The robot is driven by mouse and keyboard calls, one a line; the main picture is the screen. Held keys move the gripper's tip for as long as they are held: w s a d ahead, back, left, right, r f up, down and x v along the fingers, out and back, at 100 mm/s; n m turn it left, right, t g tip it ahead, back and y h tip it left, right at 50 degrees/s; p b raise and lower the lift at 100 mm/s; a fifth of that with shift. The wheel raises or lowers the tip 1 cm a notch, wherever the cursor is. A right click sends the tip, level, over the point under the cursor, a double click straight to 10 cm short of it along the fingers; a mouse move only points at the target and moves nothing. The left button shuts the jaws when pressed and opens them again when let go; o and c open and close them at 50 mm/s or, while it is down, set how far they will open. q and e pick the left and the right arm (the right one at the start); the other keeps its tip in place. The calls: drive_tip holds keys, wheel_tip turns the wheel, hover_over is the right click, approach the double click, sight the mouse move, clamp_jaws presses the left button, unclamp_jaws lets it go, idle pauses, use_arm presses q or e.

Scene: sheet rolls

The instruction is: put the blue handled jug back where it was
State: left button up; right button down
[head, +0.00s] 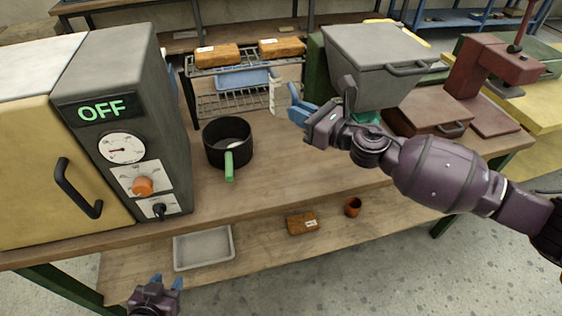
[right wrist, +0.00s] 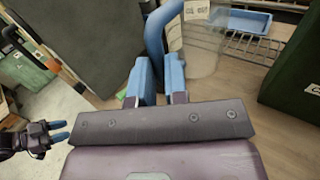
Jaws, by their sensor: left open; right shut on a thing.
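The clear jug (right wrist: 204,52) has a blue curved handle (right wrist: 158,30) and a small white label. My right gripper (right wrist: 156,82) is shut on that handle. In the head view, the jug (head: 278,98) is faint and see-through, in front of the right end of the wire rack, left of my right gripper (head: 300,108). I cannot tell whether its base touches the worktop. My left gripper (head: 166,284) is open and empty, low in front of the bench; it also shows at the left of the right wrist view (right wrist: 62,131).
The wire rack (head: 215,104) holds a blue tray (head: 242,79) and brown blocks (head: 217,56). A black pot (head: 228,143) with a green handle stands left of the jug. The oven (head: 125,130) is further left, a grey lidded bin (head: 372,75) right.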

wheel_tip(320, 180, down, 20)
drive_tip(key=b, duration=0.7)
drive_tip(key=shift+r, duration=0.15)
drive_tip(key=shift+f, duration=0.25)
drive_tip(key=shift+r, duration=0.2)
drive_tip(key=shift+f, duration=0.3)
drive_tip(key=c, duration=1.2)
unclamp_jaws()
use_arm(q)
wheel_tip(320, 180, down, 6)
drive_tip(key=shift+w+d+f, duration=0.15)
drive_tip(key=shift+d+f, duration=0.05)
drive_tip(key=shift+d, duration=0.2)
use_arm(e)
drive_tip(key=shift+o, duration=0.3)
drive_tip(key=shift+r, duration=0.1)
